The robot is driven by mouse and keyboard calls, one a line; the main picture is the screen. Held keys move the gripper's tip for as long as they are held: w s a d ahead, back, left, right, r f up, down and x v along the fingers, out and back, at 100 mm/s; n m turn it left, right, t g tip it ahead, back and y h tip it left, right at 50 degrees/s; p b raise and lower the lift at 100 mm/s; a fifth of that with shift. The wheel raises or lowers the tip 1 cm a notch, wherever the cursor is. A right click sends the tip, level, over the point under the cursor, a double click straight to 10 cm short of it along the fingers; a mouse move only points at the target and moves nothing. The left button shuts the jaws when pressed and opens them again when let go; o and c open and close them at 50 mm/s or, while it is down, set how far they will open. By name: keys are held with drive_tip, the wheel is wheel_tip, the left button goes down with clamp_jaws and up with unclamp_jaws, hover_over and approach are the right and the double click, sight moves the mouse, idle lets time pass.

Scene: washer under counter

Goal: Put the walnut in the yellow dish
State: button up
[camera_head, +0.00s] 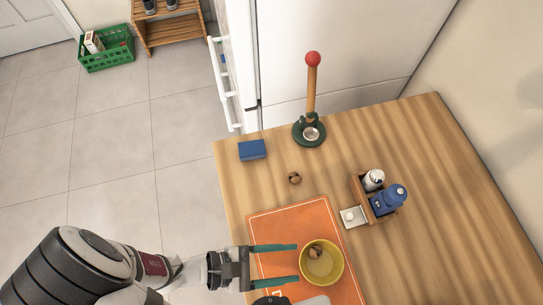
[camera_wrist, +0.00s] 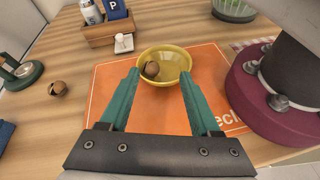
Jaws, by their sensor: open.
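The yellow dish (camera_head: 328,270) stands on the orange mat. A round brown walnut (camera_head: 315,253) lies inside it, towards its far left wall; the wrist view shows the same walnut (camera_wrist: 151,69) in the dish (camera_wrist: 177,62). A second, similar brown nut (camera_head: 294,178) lies on the bare wooden counter beyond the mat; it also shows at the left of the wrist view (camera_wrist: 57,88). My gripper (camera_head: 298,263) is open, its teal fingers apart and empty, with the tips beside the near left side of the dish. In the wrist view the dish appears between and beyond the fingertips (camera_wrist: 160,74).
The orange mat (camera_head: 284,222) lies on the wooden counter (camera_head: 440,190). A blue box (camera_head: 252,149), a stand with a red-topped post (camera_head: 311,100), and a wooden caddy with bottles (camera_head: 358,188) stand farther back. A small white block (camera_head: 353,216) is by the caddy.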

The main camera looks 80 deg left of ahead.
drive_tip(key=v, duration=0.5)
drive_tip(key=shift+s+r, duration=0.1)
drive_tip(key=shift+s, duration=0.05)
drive_tip(key=shift+a, duration=0.15)
